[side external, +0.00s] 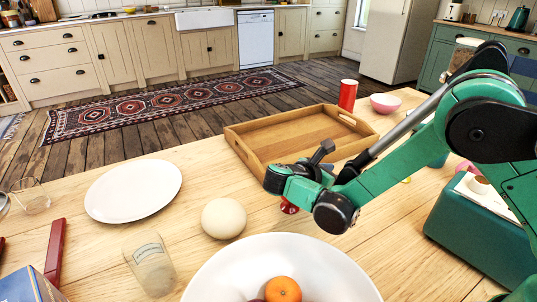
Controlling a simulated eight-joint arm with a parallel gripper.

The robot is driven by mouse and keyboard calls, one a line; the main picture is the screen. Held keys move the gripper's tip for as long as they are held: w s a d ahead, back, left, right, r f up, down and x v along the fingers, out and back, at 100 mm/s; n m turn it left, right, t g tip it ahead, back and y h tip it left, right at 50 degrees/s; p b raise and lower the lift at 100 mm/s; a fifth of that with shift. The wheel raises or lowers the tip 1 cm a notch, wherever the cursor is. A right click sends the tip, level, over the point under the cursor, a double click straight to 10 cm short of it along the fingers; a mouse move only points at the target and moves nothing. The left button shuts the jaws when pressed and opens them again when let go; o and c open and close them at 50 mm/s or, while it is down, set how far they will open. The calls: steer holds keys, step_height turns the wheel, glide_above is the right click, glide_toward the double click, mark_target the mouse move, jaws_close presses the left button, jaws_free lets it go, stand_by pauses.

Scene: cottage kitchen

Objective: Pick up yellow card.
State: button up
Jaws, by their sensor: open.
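No yellow card can be made out for certain. A small yellow patch (407,180) shows on the table just below my forearm, mostly hidden, and I cannot tell what it is. My gripper (322,153), a dark end part, is over the near side of the wooden tray, left of the yellow patch. It is open, and nothing is seen in it; its fingers are small and partly hidden by my wrist.
The wooden tray (243,151) lies behind my wrist, with a red can (348,95) and pink bowl (385,104) beyond. A small red object (289,206) is under my wrist. A white bowl (215,285) with fruit, pale ball (223,218), glass (150,264) and plate (133,190) stand nearer or left.

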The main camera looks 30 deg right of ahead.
steer(key=shift+d+f, duration=0.3)
steer(key=shift+f, duration=0.05)
steer(key=x, duration=0.5)
jaws_close()
